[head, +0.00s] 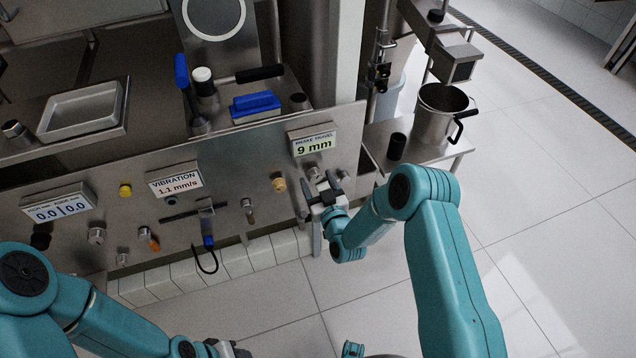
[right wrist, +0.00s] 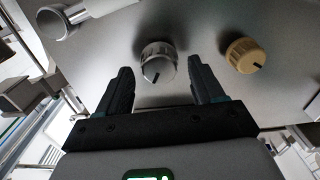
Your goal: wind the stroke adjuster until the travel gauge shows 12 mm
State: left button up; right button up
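The travel gauge (head: 313,143) is a small panel display at the upper right of the steel front, and it reads 9 mm. Just below it is a silver knob (head: 315,173), which I take to be the stroke adjuster. In the right wrist view this silver knob (right wrist: 158,62), with a dark pointer mark, lies straight ahead between the fingertips. My right gripper (head: 323,187) is open in front of the panel, and its fingers (right wrist: 160,82) are apart on either side of the knob, with no visible contact. My left gripper (head: 228,349) is at the bottom edge, partly cut off.
A tan knob (head: 279,184) sits left of the silver knob. A vibration display (head: 175,184) reads 1.1 mm/s. Levers and other knobs line the panel. A steel pot (head: 437,118) and a black cylinder (head: 396,147) stand on a side table. Floor to the right is clear.

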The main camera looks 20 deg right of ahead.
jog(key=c, duration=0.9)
jog(key=shift+o, duration=0.2)
jog(key=shift+f, duration=0.1)
jog(key=shift+f+m+b, duration=0.15)
jog(key=shift+m+b, duration=0.95)
jog(key=m+b, duration=0.2)
jog(key=shift+m, duration=0.4)
jog(key=m+b, duration=0.5)
jog(key=m, duration=0.1)
jog(key=shift+d+f+b, duration=0.1)
jog(key=shift+d+b, duration=0.05)
jog(key=shift+b, duration=0.2)
jog(key=m+b, duration=0.2)
jog(key=shift+m, duration=0.4)
jog(key=shift+m+b, duration=1.9)
jog(key=shift+m, duration=0.1)
